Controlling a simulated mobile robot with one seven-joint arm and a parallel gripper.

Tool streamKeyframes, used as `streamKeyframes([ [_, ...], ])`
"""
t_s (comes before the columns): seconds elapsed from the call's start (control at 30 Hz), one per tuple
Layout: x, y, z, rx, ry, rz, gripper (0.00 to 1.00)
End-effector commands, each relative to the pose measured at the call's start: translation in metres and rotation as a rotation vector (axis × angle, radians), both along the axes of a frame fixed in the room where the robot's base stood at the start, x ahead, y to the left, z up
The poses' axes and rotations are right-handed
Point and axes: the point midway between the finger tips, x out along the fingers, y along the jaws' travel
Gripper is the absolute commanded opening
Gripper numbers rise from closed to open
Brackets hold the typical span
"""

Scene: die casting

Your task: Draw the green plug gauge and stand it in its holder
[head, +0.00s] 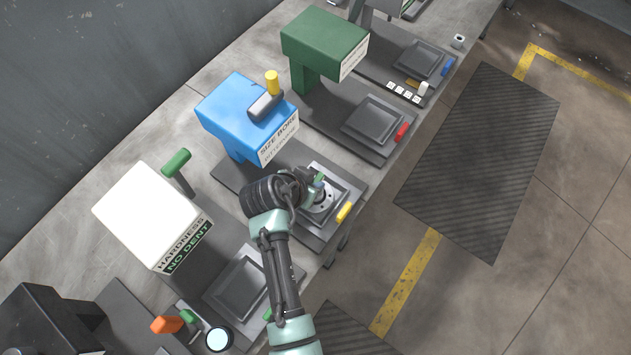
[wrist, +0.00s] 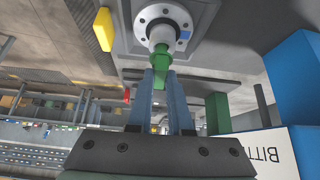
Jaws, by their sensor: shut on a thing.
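The green plug gauge (wrist: 161,58) is between the two fingers of my gripper (wrist: 161,76), which is shut on it. In the wrist view its far end meets the pale hub of a round metal flanged casting (wrist: 146,14); how deep it sits in the bore is hidden. In the head view my gripper (head: 316,182) is above the casting (head: 326,203), which lies on the station plate in front of the blue "SIZE BORE" machine (head: 240,112). A bit of the green gauge (head: 319,178) shows there. I cannot tell which thing is its holder.
A yellow handle (head: 344,212) sits at the plate's front edge, close to the casting. A dark cylinder (head: 265,106) with a yellow top is on the blue machine. A white hardness machine (head: 150,215) stands left, a green machine (head: 325,42) behind. The floor aisle is clear.

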Motion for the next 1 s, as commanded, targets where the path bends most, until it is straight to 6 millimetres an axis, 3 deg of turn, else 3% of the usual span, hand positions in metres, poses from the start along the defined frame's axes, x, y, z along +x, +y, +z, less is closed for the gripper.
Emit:
streamKeyframes([
  [0.73, 0.001, 0.0, 0.012, -0.001, -0.004, 0.001, 0.0],
  [1.0, 0.001, 0.0, 0.026, 0.0, -0.005, 0.0, 0.0],
])
